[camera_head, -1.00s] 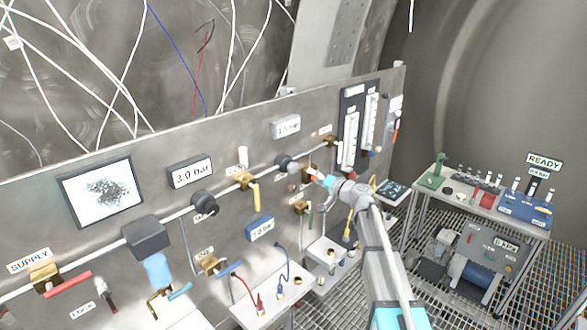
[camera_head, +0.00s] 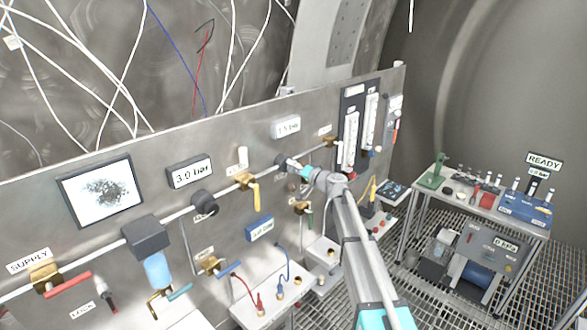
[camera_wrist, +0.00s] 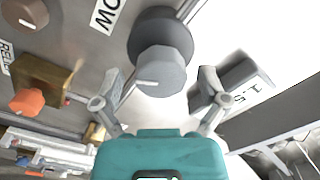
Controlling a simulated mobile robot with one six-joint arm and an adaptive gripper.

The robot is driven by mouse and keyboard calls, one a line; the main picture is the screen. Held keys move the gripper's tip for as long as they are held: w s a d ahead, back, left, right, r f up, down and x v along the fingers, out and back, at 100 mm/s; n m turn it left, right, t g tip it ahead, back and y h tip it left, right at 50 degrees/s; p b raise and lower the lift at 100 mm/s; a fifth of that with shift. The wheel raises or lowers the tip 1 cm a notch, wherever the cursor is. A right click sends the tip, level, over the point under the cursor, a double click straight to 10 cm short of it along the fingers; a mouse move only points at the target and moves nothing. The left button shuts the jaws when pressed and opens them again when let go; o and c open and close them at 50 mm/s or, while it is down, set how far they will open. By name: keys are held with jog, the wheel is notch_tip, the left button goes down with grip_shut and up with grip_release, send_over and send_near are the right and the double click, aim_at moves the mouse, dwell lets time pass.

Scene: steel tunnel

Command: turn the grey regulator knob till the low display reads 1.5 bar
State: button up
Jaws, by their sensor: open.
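The grey regulator knob (camera_wrist: 162,70) has a pale pointer mark and sits on a dark round body, beside a label ending in "OW". In the head view the knob (camera_head: 281,160) is partly covered by my gripper (camera_head: 296,167). In the wrist view my gripper (camera_wrist: 159,84) is open, with one finger on either side of the knob's near part. I cannot tell whether the fingers touch it. The low display (camera_head: 286,127) is above the knob and seems to read 1.5 bar, faintly. In the wrist view the display (camera_wrist: 245,90) is rotated and partly covered by the right finger.
A 3.0 bar display (camera_head: 190,173) and a dark knob (camera_head: 204,203) are further left on the panel. A yellow-handled valve (camera_head: 250,187) is just left of my gripper. Flow tubes (camera_head: 360,125) stand to the right. An orange knob (camera_wrist: 27,102) shows at the wrist view's left.

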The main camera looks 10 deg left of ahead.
jog(key=c, duration=1.1)
jog(key=shift+c, duration=0.2)
jog(key=shift+m, duration=0.5)
jog(key=o, duration=1.1)
jog(key=shift+o, duration=0.2)
